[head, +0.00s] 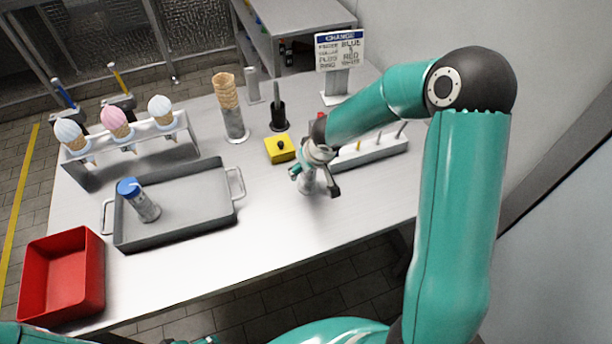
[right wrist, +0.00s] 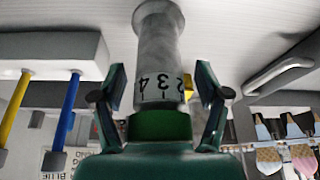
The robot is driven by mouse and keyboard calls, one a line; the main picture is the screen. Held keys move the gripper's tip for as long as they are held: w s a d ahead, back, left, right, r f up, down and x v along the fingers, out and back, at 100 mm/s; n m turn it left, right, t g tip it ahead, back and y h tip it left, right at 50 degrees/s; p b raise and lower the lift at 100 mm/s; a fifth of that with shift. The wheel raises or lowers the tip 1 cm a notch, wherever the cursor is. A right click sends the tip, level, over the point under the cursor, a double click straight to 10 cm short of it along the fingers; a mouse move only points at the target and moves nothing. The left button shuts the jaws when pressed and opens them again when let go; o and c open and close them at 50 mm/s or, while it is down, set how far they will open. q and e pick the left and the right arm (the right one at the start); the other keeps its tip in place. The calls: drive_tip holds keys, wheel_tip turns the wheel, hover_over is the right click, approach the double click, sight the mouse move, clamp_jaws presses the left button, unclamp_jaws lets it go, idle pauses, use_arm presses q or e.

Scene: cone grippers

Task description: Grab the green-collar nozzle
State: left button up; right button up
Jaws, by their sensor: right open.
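The green-collar nozzle is a grey, flared cylinder with black digits, seen close up in the right wrist view (right wrist: 158,65). Its green collar (right wrist: 160,125) lies near my palm. In the head view the nozzle (head: 308,184) stands on the table, mostly covered by my gripper. My right gripper (head: 318,180) is above it, pointing down. In the right wrist view its fingers (right wrist: 162,92) are open, one on each side of the nozzle, with visible gaps. Only a sliver of my left arm shows at the bottom left edge of the head view.
A rack (head: 372,150) with colored rods stands just right of my right gripper. A yellow block (head: 280,149), a dark holder (head: 278,118) and a cone stack (head: 226,92) are behind-left. A grey tray (head: 190,215) holds a blue-topped nozzle (head: 138,200). A red bin (head: 62,275) sits front left.

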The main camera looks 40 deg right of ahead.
drive_tip(key=shift+r, duration=0.1)
clamp_jaws()
idle(0.3)
